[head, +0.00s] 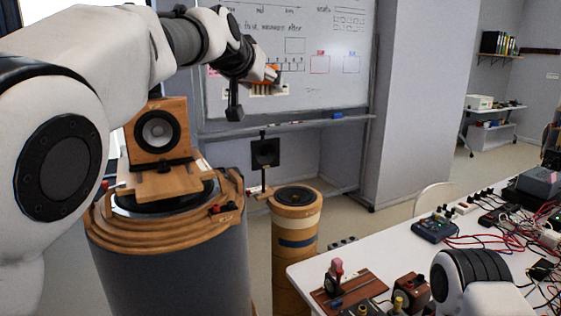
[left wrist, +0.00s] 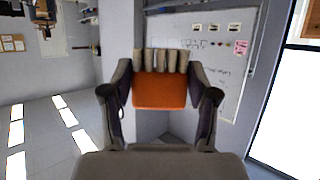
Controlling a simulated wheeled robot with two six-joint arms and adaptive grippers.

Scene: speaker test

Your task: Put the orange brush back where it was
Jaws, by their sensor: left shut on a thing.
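The orange brush (left wrist: 160,91) is between the fingers of my left gripper (left wrist: 160,82), with a row of grey-tan tufts on its far side. In the head view the brush (head: 272,73) is a small orange patch at the end of my left arm. There my left gripper (head: 265,75) is in the air, in front of the lower left part of the whiteboard (head: 325,40) in the picture. The gripper is shut on the brush and partly hides it. My right gripper is out of view.
A whiteboard ledge (head: 290,124) runs below the board. A wooden speaker (head: 157,131) stands on a large round pedestal (head: 180,270) at left. A narrower round stand (head: 295,225) is beside it. A white table (head: 375,262) with cables and devices fills the lower right.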

